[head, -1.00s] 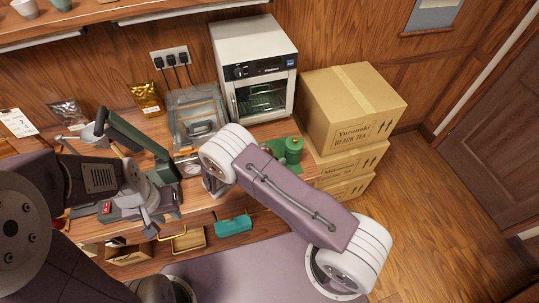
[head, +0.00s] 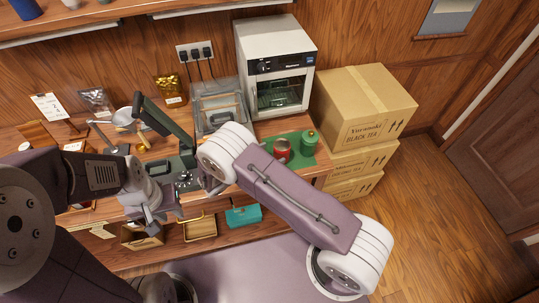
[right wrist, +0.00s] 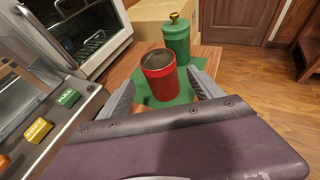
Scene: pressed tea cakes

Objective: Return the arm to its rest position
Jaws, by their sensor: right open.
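My right arm crosses the middle of the head view. Its gripper (head: 212,184) is mostly hidden behind the wrist there. In the right wrist view the right gripper (right wrist: 162,92) is open, its two grey fingers apart with nothing gripped.
A green canister (head: 309,142) with a brass knob stands beside the red one. A white oven (head: 275,60) is behind, and stacked cartons (head: 365,105) stand at right. A dark green lever press (head: 165,130) is near my left gripper. Open floor (head: 440,210) lies right.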

